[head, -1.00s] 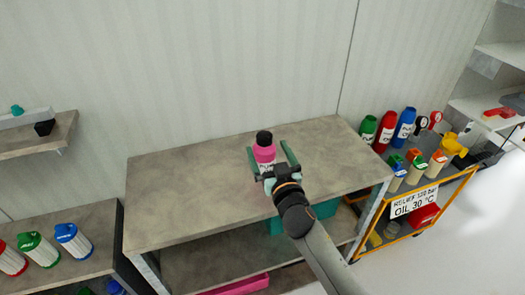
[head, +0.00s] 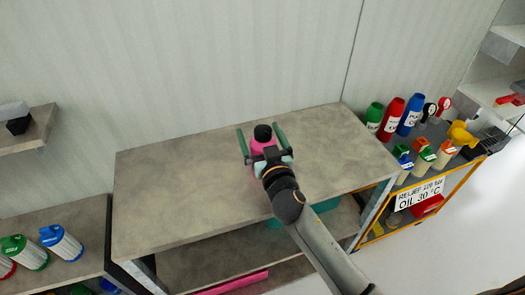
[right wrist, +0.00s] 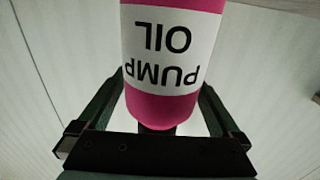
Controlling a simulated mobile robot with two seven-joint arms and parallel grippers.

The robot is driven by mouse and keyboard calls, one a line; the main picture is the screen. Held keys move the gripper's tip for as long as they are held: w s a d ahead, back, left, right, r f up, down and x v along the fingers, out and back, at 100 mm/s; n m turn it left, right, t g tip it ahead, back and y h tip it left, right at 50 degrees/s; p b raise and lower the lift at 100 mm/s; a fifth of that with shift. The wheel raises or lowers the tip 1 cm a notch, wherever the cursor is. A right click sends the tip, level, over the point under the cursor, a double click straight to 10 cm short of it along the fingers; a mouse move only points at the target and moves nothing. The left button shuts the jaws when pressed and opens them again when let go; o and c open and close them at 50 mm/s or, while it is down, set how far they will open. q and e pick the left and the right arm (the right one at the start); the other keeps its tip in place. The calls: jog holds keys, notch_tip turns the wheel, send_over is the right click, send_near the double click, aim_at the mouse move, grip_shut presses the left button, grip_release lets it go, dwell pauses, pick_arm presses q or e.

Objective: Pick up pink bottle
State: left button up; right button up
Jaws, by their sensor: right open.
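The pink bottle (head: 258,147) with a black cap stands on the grey workbench (head: 180,185). In the right wrist view the pink bottle (right wrist: 168,108) fills the upper middle, and its white label reads PUMP OIL upside down. My right gripper (head: 261,131) is open, with one green finger on each side of the bottle. In the right wrist view the right gripper's fingers (right wrist: 168,95) show gaps to the bottle on both sides. The gripper's palm and wrist hide the bottle's lower part in the head view. My left gripper is not in view.
An orange-framed cart (head: 440,200) with several bottles and a sign stands to the right. A lower bench (head: 60,225) with several canisters is at the left. A wall shelf (head: 38,130) is at the upper left. The bench top around the bottle is clear.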

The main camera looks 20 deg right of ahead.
jog(key=c, duration=1.5)
jog(key=shift+r, duration=0.1)
grip_shut()
jog(key=shift+r, duration=0.15)
